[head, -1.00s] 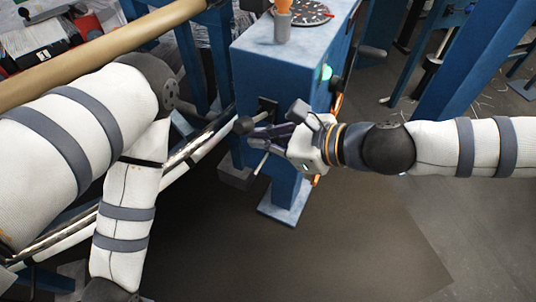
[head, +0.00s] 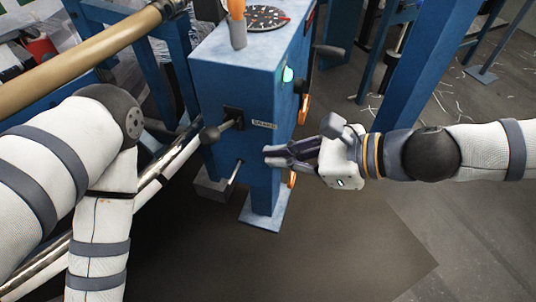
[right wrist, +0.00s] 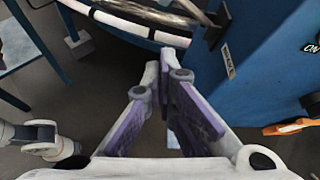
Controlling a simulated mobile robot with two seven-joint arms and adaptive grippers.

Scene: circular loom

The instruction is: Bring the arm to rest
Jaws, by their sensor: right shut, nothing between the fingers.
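My right gripper (head: 269,156) is shut and empty, in front of the blue machine housing (head: 235,85). Its dark fingers point left, below and to the right of the black-knobbed brake lever (head: 212,132), apart from it. In the right wrist view the purple-padded fingers (right wrist: 168,62) come together at the tips with nothing between them. My left arm (head: 95,205) hangs at the left of the head view; its gripper is out of frame.
A round dial (head: 268,17) and an orange-handled tool (head: 237,22) are on the housing top. A tan roller (head: 85,60) crosses the upper left. Blue posts (head: 425,70) stand at the right. The dark floor mat (head: 330,245) is clear.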

